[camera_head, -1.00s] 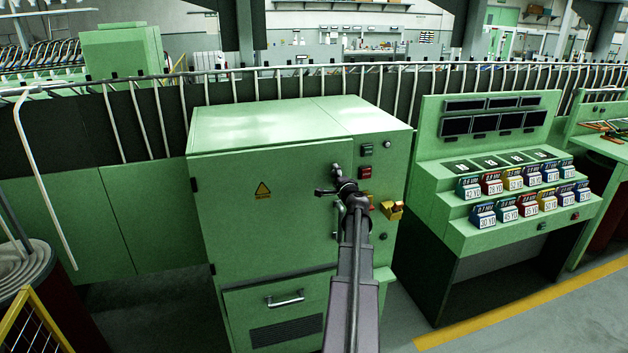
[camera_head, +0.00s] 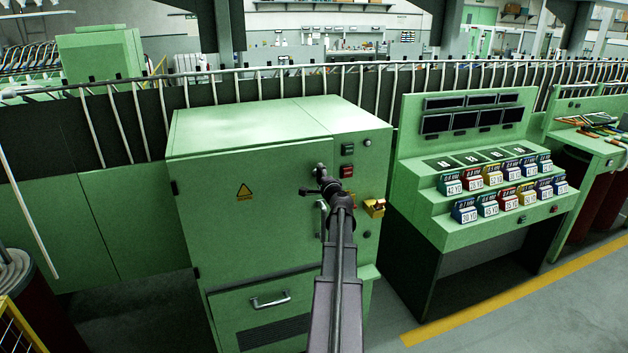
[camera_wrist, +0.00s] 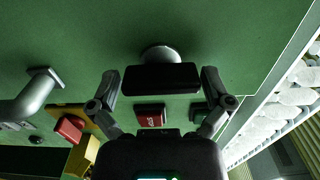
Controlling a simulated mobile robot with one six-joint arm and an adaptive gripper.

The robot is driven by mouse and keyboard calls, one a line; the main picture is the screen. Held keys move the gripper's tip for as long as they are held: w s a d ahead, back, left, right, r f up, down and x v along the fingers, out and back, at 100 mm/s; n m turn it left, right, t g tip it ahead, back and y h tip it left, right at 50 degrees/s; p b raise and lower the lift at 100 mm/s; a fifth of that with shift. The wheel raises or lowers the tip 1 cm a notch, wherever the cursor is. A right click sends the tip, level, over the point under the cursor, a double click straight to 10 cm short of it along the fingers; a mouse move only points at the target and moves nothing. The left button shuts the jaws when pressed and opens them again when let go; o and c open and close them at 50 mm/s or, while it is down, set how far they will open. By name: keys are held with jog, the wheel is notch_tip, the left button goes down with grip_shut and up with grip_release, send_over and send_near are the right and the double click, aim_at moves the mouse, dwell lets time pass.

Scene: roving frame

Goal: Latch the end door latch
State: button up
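The green cabinet door (camera_head: 235,215) is on the front of the green end cabinet and looks closed. The latch, a dark bar on a silver round boss (camera_wrist: 160,53), stands near the door's right edge; the boss also shows in the head view (camera_head: 319,170). In the wrist view the black latch bar (camera_wrist: 160,78) lies crosswise between my fingers. My gripper (camera_wrist: 160,82) is open, one finger beside each end of the bar; I cannot tell whether they touch it. In the head view my gripper (camera_head: 329,189) partly hides the latch.
A grey door handle (camera_wrist: 35,95) sits beside the latch. A red push button (camera_wrist: 150,115) and a yellow box with a red button (camera_wrist: 70,128) are close to my gripper. A console with colored number blocks (camera_head: 490,205) stands at right. A yellow-framed guard (camera_head: 15,330) is at lower left.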

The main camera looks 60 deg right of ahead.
jog(key=shift+w, duration=0.15)
jog(key=v, duration=1.2)
dwell(0.7)
jog(key=w+a+f+n+g+y, duration=0.1)
jog(key=w+a+f+n+y, duration=0.3)
jog(key=w+a, duration=0.5)
jog(key=w+a+f+n+g+y, duration=0.15)
jog(key=w+a+n+y, duration=0.35)
jog(key=a, duration=0.8)
jog(key=w+a+f+n+y, duration=0.4)
jog(key=w+a+n, duration=0.15)
jog(key=a, duration=0.55)
jog(key=a+f+n+g+y, duration=0.1)
jog(key=a+f+n+g, duration=0.2)
jog(key=a, duration=0.5)
jog(key=a+f+n+g+y, duration=0.1)
jog(key=a+f+n+g, duration=0.15)
jog(key=a, duration=0.65)
jog(key=s+a+f+n+g+h, duration=0.1)
jog(key=s+a+n+g+h, duration=0.1)
jog(key=a, duration=0.5)
jog(key=s+a+f+n+g+h, duration=0.2)
jog(key=s+a+n+g, duration=0.1)
jog(key=s+a, duration=0.3)
jog(key=shift+a+f+n+g, duration=0.3)
jog(key=shift+a+g, duration=0.15)
jog(key=shift+g, duration=0.25)
